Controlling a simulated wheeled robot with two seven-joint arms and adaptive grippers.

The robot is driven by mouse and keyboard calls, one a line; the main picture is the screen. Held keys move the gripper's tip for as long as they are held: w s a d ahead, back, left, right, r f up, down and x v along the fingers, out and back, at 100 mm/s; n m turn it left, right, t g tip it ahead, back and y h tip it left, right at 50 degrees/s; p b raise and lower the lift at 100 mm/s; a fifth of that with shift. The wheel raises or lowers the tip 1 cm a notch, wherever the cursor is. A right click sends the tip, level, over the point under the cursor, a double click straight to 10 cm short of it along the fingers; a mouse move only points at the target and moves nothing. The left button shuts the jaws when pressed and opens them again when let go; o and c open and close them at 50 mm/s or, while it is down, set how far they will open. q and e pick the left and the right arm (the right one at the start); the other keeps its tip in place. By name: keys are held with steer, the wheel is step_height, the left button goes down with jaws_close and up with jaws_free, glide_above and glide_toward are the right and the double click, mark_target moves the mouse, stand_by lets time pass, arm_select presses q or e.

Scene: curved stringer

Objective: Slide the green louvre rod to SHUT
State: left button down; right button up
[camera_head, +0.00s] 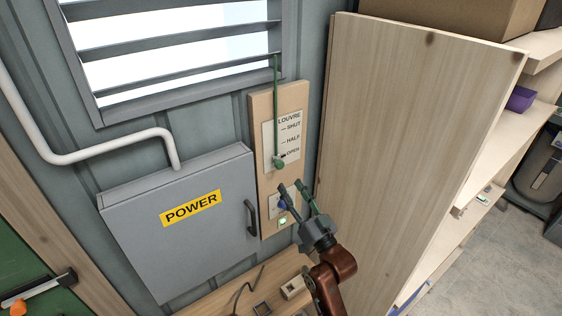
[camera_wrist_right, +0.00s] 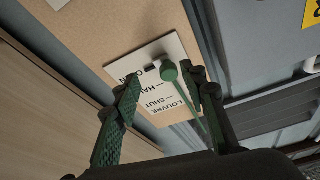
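The green louvre rod (camera_head: 276,110) hangs upright from the louvre window in the head view, and its round knob (camera_head: 279,163) is level with OPEN on the white label plate (camera_head: 290,133). The plate reads SHUT, HALF and OPEN from top to bottom. My right gripper (camera_head: 291,186) is open, just below the knob. In the right wrist view the knob (camera_wrist_right: 170,73) appears between the spread green fingers of the gripper (camera_wrist_right: 163,80), with no visible contact. The rod (camera_wrist_right: 203,125) passes partly behind one finger. My left gripper is not in view.
A grey POWER box (camera_head: 180,225) with a dark handle stands left of the wooden board (camera_head: 262,140). A tall wooden shelf panel (camera_head: 400,130) rises close on the right. A green-lit button (camera_head: 283,221) sits below the plate, near my right gripper. A wooden ledge lies below.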

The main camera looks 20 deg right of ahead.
mark_target(281, 167)
steer(key=shift+y, duration=0.3)
steer(key=w+r, duration=0.1)
steer(key=w, duration=0.1)
steer(key=w+a+r+p, duration=0.1)
steer(key=w+r, duration=0.1)
steer(key=w+a+r+p, duration=0.1)
steer(key=w+r, duration=0.1)
steer(key=w, duration=0.1)
steer(key=shift+r, duration=0.15)
jaws_close()
steer(key=shift+a, duration=0.1)
